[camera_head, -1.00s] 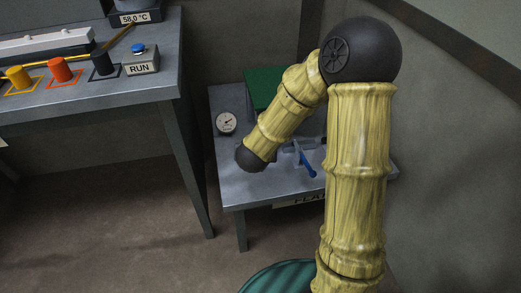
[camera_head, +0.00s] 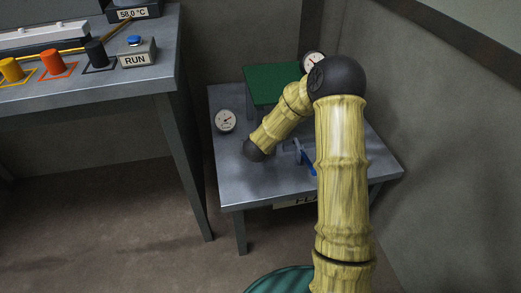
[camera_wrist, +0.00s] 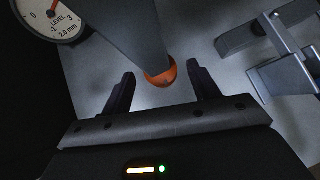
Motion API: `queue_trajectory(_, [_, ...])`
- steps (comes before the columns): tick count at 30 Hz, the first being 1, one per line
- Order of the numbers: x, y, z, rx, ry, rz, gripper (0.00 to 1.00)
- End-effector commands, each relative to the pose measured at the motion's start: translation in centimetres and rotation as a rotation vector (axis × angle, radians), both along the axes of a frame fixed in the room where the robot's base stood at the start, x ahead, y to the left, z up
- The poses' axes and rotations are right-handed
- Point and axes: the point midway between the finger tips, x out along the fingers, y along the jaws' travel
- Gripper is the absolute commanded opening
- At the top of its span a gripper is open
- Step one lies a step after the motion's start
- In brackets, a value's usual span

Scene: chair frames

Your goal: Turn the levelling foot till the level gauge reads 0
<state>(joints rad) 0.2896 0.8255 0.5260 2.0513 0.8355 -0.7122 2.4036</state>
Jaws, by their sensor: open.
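The levelling foot (camera_wrist: 161,76) is a small orange disc under a grey leg (camera_wrist: 128,30) in the wrist view. My gripper (camera_wrist: 161,72) is open, with one dark finger on each side of the foot and a gap to each. In the head view, my arm hides the foot and my gripper.
A low metal table (camera_head: 235,185) carries a green-topped stand (camera_head: 270,78), a dial (camera_head: 225,121) at left, another dial (camera_head: 313,62) at the back, and a blue-handled clamp (camera_head: 306,160). Grey metal bars (camera_wrist: 285,50) stand right of my gripper. A taller bench (camera_head: 150,90) is at left.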

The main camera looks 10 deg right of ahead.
Motion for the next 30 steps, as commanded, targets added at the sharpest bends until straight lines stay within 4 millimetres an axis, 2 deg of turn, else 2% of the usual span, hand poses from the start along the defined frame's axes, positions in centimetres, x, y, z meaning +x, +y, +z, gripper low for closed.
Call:
queue_trajectory(3, [0.80,-0.22,-0.91,-0.001,-0.001,-0.001,0.60])
queue_trajectory(13, [1.05,-0.28,-1.02,-0.001,-0.001,0.001,0.60])
queue_trajectory(20, [1.03,-0.28,-1.01,-0.001,-0.001,0.001,0.16])
queue_trajectory(21, [1.03,-0.87,-1.00,-0.001,-0.001,-0.002,0.16])
queue_trajectory(30, [1.03,-0.45,-1.10,-0.002,-0.002,0.025,0.16])
